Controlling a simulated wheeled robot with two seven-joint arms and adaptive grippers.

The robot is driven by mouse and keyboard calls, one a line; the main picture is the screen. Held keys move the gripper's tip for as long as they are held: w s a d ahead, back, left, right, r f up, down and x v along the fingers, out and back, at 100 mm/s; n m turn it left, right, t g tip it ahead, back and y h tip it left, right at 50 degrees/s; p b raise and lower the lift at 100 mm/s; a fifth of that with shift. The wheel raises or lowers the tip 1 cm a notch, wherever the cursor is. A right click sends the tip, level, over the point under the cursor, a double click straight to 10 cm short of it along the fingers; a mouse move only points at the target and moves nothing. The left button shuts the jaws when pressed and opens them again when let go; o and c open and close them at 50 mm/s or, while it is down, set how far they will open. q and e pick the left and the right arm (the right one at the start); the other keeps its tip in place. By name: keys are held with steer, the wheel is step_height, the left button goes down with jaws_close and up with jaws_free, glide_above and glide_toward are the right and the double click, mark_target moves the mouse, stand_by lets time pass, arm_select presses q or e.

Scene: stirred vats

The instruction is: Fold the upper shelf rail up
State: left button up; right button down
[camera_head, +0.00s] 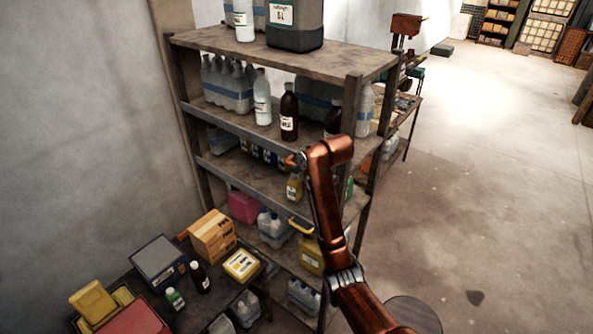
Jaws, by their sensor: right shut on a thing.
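The metal shelf rack (353,100) stands against the wall. The upper shelf rail (232,126) is a long grey strip along the front edge of the shelf below the top board. Its exact tilt is hard to tell. My right arm reaches in from the bottom right. My right gripper (293,160) is at the right part of this rail and shut on it, though the fingers are small and partly hidden by my arm. My arm also hides the rail's right end. My left gripper is not in view.
Behind the rail stand clear bottles (228,85) and a dark brown bottle (288,112). A lower rail (240,187) runs along the shelf beneath. A low table (218,290) with boxes stands front left. The floor (480,200) at right is open.

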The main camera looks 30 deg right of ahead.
steer(key=shift+w+d+r+m+g+y, duration=0.1)
steer(key=shift+d+r+m+g+y, duration=0.3)
steer(key=shift+y, duration=0.3)
steer(key=c, duration=2.3)
jaws_free()
steer(key=shift+f, duration=0.1)
steer(key=v, duration=1.2)
steer(key=shift+d, duration=0.15)
